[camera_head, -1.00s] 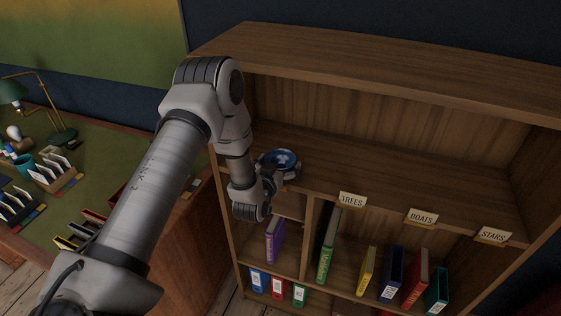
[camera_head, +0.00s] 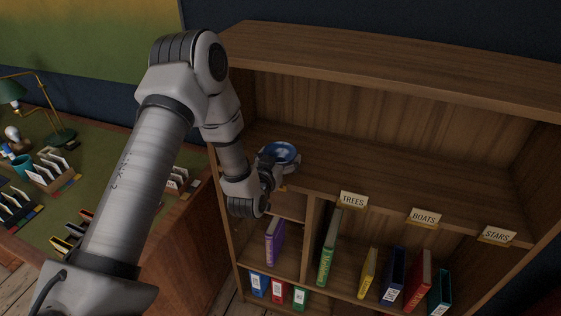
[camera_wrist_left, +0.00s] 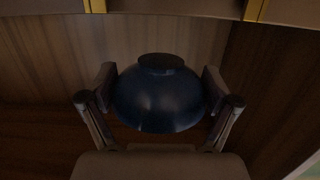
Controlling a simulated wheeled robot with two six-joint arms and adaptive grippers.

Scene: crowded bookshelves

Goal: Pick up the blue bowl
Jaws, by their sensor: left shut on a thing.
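The blue bowl (camera_head: 281,153) is at the left end of the bookcase's upper compartment in the head view. My left gripper (camera_head: 272,170) is at its near side, shut on it. In the left wrist view the dark blue bowl (camera_wrist_left: 160,98) fills the space between the two fingers of my left gripper (camera_wrist_left: 160,88), one on each side. Its round foot shows at the top there, as that view appears upside down. The bowl seems slightly above the shelf board (camera_head: 380,180). My right gripper is not in view.
Label cards for trees (camera_head: 353,199), boats (camera_head: 424,216) and stars (camera_head: 497,234) line the shelf's front edge. Several books stand below. The shelf to the bowl's right is clear. A desk with a green lamp (camera_head: 12,90) stands at left.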

